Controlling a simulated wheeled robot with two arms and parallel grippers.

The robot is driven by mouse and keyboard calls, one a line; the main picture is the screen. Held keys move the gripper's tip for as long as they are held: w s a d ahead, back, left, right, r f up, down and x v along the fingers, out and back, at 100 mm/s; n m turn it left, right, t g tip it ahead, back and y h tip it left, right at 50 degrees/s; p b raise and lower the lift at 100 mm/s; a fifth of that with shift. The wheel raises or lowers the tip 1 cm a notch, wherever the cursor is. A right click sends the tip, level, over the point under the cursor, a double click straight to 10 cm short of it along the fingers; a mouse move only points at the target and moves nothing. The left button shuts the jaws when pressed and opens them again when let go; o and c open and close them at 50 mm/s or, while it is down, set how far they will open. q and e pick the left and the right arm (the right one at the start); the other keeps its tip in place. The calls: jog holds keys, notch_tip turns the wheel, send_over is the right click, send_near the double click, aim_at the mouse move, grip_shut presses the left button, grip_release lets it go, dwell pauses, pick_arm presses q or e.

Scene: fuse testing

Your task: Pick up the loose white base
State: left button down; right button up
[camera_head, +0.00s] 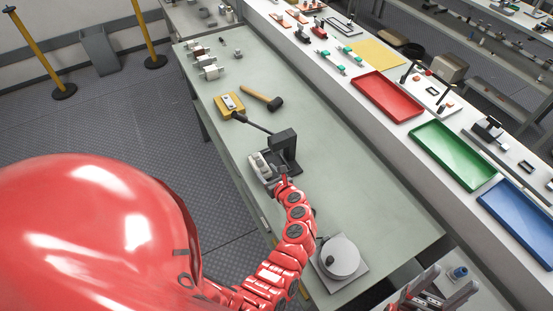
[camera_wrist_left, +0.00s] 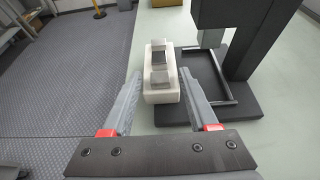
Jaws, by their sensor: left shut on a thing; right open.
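The loose white base (camera_wrist_left: 161,90) is a pale block with grey parts on top, between the fingers of my left gripper (camera_wrist_left: 159,74) in the wrist view. The fingers are shut on its near end. In the head view the white base (camera_head: 259,162) is at the left edge of the green table, beside a black press (camera_head: 283,146). My left gripper (camera_head: 268,176) reaches it from below. The wrist view does not show clearly whether the base rests on the table or is lifted. My right gripper (camera_head: 430,288) is open and empty at the bottom right.
The press and its frame (camera_wrist_left: 228,75) stand close to the right of the base. A yellow block (camera_head: 229,104) and a mallet (camera_head: 262,99) lie farther back. A round grey device (camera_head: 341,257) is near the front. Red (camera_head: 387,96), green and blue trays are on the white shelf. The table's right part is clear.

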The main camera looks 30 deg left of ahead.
pick_arm(q)
jog(key=shift+s+a, duration=0.1)
jog(key=shift+s, duration=0.05)
jog(key=shift+r, duration=0.15)
jog(key=shift+r+p, duration=0.55)
jog(key=shift+r, duration=0.5)
jog(key=shift+r+p, duration=0.75)
jog(key=shift+r, duration=1.15)
